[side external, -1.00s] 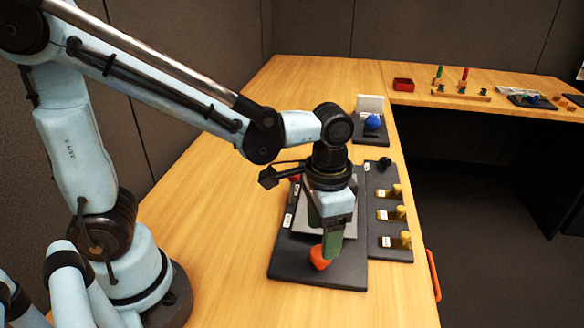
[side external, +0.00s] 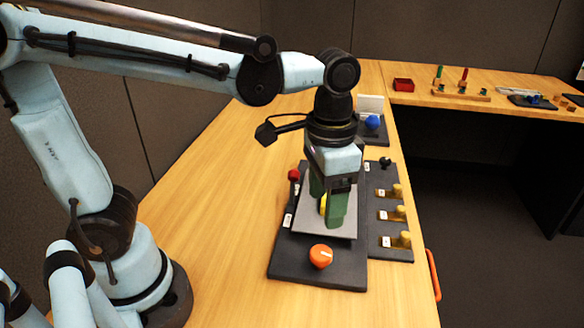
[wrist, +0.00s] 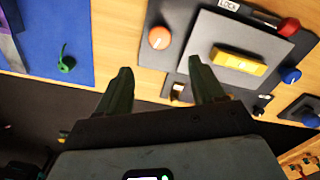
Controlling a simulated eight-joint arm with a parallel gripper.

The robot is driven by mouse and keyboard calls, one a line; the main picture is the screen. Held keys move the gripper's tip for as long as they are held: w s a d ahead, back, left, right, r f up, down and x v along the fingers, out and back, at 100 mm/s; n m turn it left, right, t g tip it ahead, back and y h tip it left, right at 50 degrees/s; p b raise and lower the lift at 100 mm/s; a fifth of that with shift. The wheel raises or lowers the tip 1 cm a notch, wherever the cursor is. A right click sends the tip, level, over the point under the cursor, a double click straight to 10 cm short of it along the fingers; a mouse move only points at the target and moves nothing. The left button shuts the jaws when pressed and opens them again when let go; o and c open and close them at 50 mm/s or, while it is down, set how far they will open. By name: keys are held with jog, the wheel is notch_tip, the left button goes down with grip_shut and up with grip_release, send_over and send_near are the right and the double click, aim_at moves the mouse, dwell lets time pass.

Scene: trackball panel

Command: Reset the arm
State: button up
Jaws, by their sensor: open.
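My gripper (side external: 327,208) is open and empty, pointing down above the grey plate of the dark panel (side external: 290,265). Its green fingers stand apart in the wrist view (wrist: 160,70). The orange knob (side external: 321,256) with a white mark sits on the panel's near part, clear of the fingers. It also shows in the wrist view (wrist: 159,38). A yellow handle (wrist: 239,62) lies on the grey plate; the fingers mostly hide it in the side view. A red knob (side external: 294,175) is at the panel's far left. The blue trackball (side external: 372,122) sits on a dark base farther back.
A side panel with several yellow switches (side external: 401,215) adjoins on the right. An orange handle (side external: 433,275) is at the table's right edge.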

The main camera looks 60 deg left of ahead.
jog(key=a+f+n+t, duration=0.1)
jog(key=a+n+t, duration=0.3)
jog(key=a+t, duration=0.3)
jog(key=a, duration=0.3)
jog(key=shift+s+a+f, duration=0.3)
jog(key=shift+s+f, duration=0.05)
jog(key=shift+f, duration=0.05)
jog(key=shift+c, duration=0.5)
dwell(1.0)
